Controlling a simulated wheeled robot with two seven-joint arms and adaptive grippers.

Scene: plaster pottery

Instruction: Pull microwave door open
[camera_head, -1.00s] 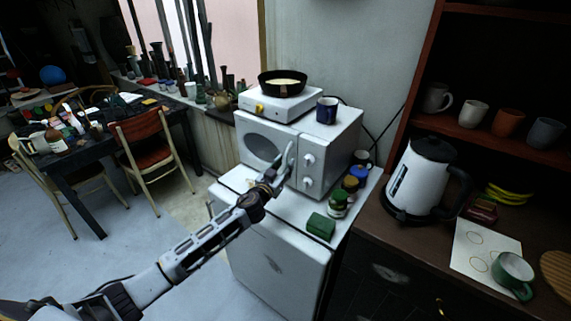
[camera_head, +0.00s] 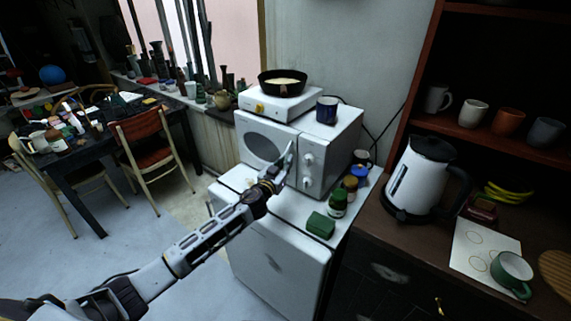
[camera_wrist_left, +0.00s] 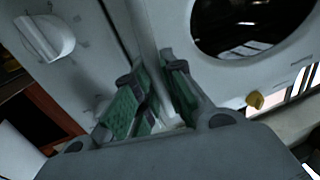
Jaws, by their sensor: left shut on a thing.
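The white microwave (camera_head: 335,150) stands on a white cabinet. Its door (camera_head: 249,133) has a dark oval window, which shows at the upper right in the left wrist view (camera_wrist_left: 245,25). My left gripper (camera_head: 282,172) is at the right side of the door, at the upright handle (camera_head: 290,152). In the left wrist view, its green-padded fingers (camera_wrist_left: 156,78) are shut on the white handle (camera_wrist_left: 150,40), one pad on each side. The control panel with a knob (camera_wrist_left: 45,38) is beside the door. Any door gap is too small to judge. My right gripper is out of view.
A hot plate (camera_head: 275,104) with a black pan (camera_head: 282,83) and a blue mug (camera_head: 327,110) stand on the microwave. A green box (camera_head: 321,225) and small jars (camera_head: 338,204) are on the cabinet top. A kettle (camera_head: 418,180) stands right.

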